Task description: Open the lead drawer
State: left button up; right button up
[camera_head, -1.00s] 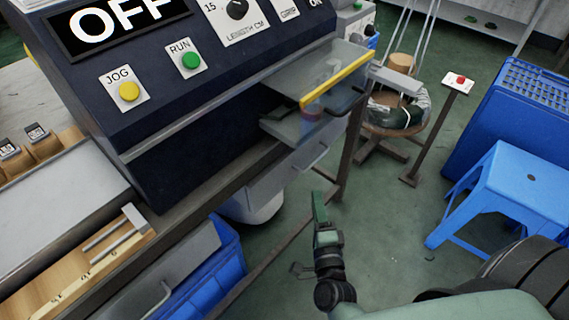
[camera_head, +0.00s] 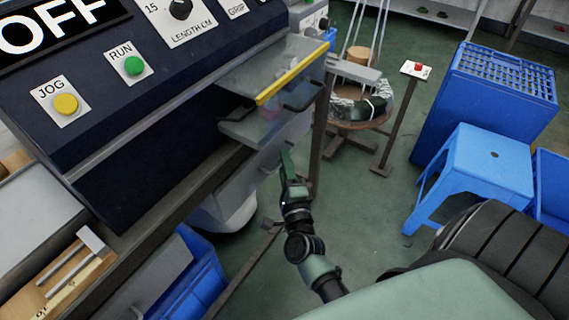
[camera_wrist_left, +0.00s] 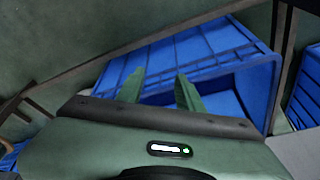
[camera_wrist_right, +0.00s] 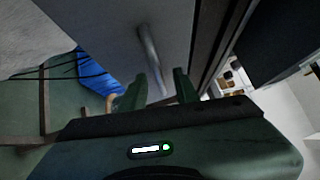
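A grey drawer (camera_head: 238,184) hangs under the machine's bench in the head view. No label on it is legible. Its front fills the upper middle of the right wrist view (camera_wrist_right: 105,22), with a grey bar handle (camera_wrist_right: 149,55). My right gripper (camera_wrist_right: 157,88) is open and empty, and the near end of the handle lies between its fingertips in the picture. I cannot tell whether they touch it. In the head view the right gripper (camera_head: 286,160) is beside the drawer front. My left gripper (camera_wrist_left: 160,88) is open and empty, with a blue crate (camera_wrist_left: 240,65) beyond it.
The machine's guard with a yellow edge (camera_head: 305,78) juts out above the right gripper. A bench leg (camera_head: 319,140) stands close by. A blue stool (camera_head: 480,165) and blue crate (camera_head: 490,95) are at right. Open green floor (camera_head: 365,210) lies between.

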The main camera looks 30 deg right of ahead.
grip_shut()
dwell(1.4)
